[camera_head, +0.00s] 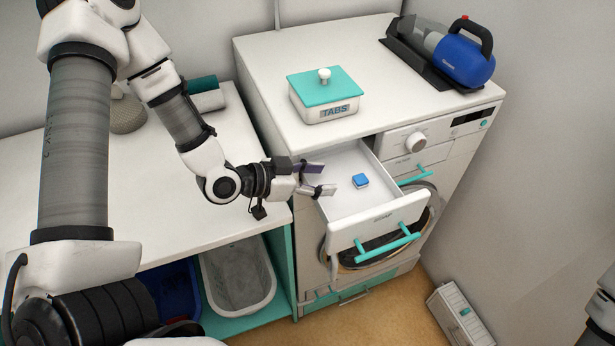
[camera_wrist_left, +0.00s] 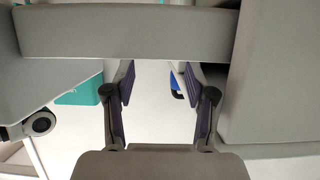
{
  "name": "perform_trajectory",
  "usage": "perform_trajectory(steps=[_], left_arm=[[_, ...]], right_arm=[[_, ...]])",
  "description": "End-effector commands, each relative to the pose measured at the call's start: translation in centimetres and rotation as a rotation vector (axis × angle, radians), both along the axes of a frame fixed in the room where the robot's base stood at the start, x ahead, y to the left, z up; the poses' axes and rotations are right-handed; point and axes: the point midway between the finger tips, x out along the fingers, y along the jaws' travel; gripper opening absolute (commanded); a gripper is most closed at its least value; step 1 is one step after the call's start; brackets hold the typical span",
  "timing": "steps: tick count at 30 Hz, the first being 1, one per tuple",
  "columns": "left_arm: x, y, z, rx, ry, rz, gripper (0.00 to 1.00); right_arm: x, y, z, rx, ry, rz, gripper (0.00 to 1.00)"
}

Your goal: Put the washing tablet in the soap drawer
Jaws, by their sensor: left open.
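The washing tablet, a small blue block (camera_head: 360,181), lies on the floor of the pulled-out white soap drawer (camera_head: 378,215), which has a teal handle. My left gripper (camera_head: 327,178) is open and empty at the drawer's left side, to the left of the tablet and apart from it. In the left wrist view the two fingers of my left gripper (camera_wrist_left: 158,82) stand apart with nothing between them; I cannot make out the tablet there. My right gripper is not in view.
A white box marked TABS (camera_head: 324,113), its teal lid on, stands on the washing machine top. A blue handheld vacuum (camera_head: 463,55) lies behind it to the right. The worktop (camera_head: 190,160) is at left, with a white basket (camera_head: 238,275) below.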

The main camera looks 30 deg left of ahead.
Motion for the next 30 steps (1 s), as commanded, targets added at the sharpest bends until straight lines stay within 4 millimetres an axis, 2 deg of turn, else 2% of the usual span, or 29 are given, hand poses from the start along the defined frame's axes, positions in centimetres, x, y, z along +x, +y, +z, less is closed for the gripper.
perform_trajectory(steps=[3,9,30], left_arm=[[-1.1,1.1,1.0,-0.006,-0.002,0.008,0.55],[-2.3,1.8,1.4,-0.002,-0.003,0.000,0.55],[-2.3,1.8,1.4,-0.001,-0.003,0.000,0.55]], right_arm=[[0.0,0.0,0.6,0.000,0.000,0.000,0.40],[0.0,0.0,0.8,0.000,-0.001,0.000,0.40],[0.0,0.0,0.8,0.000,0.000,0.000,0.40]])
